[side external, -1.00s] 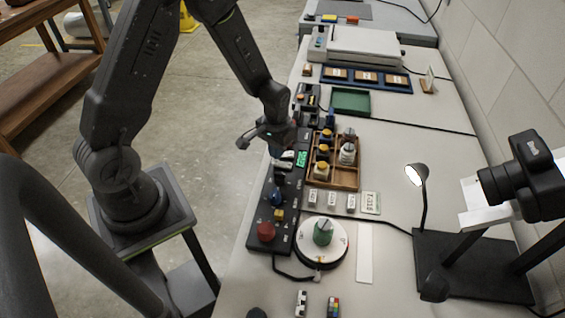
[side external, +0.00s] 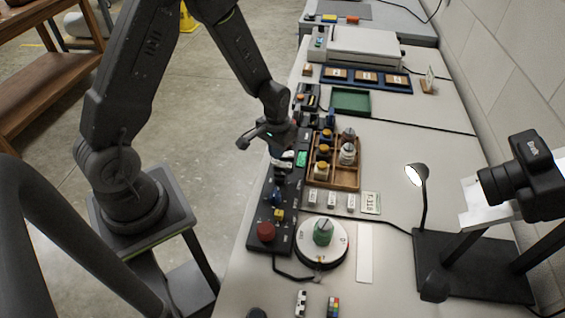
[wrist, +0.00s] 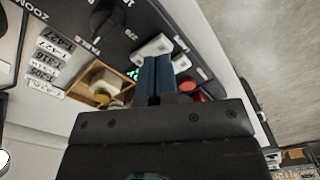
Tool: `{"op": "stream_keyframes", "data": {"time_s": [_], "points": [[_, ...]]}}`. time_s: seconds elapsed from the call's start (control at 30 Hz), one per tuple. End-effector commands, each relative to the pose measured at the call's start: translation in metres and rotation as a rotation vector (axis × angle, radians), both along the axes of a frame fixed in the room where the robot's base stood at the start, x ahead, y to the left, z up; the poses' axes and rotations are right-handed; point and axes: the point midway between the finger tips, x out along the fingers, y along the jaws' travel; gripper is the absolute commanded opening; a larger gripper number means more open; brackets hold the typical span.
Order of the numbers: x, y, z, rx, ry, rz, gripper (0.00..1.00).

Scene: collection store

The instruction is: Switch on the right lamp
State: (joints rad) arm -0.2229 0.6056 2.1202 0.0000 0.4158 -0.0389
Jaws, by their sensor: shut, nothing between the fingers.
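My gripper (side external: 277,153) is shut and empty, pointing down over the far part of the black control panel (side external: 254,215). In the wrist view its blue fingers (wrist: 159,78) are pressed together close to two white rocker switches, one (wrist: 150,48) at upper left and one (wrist: 181,63) partly beside the fingertips. I cannot tell whether they touch. One desk lamp (side external: 417,175) has a bright, lit head. A second lamp head (side external: 435,288), nearer the camera, looks dark; its front is turned from view.
A turntable (side external: 308,254) and a camera (side external: 525,177) on a stand are nearby.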

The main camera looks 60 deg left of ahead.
Motion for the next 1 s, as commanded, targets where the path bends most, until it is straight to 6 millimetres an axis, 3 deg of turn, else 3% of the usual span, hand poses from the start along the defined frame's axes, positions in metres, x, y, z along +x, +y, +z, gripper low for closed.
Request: {"op": "stream_keyframes", "data": {"time_s": [1.0], "points": [[0.000, 0.000, -0.015, 0.000, 0.000, 0.000, 0.00]]}}
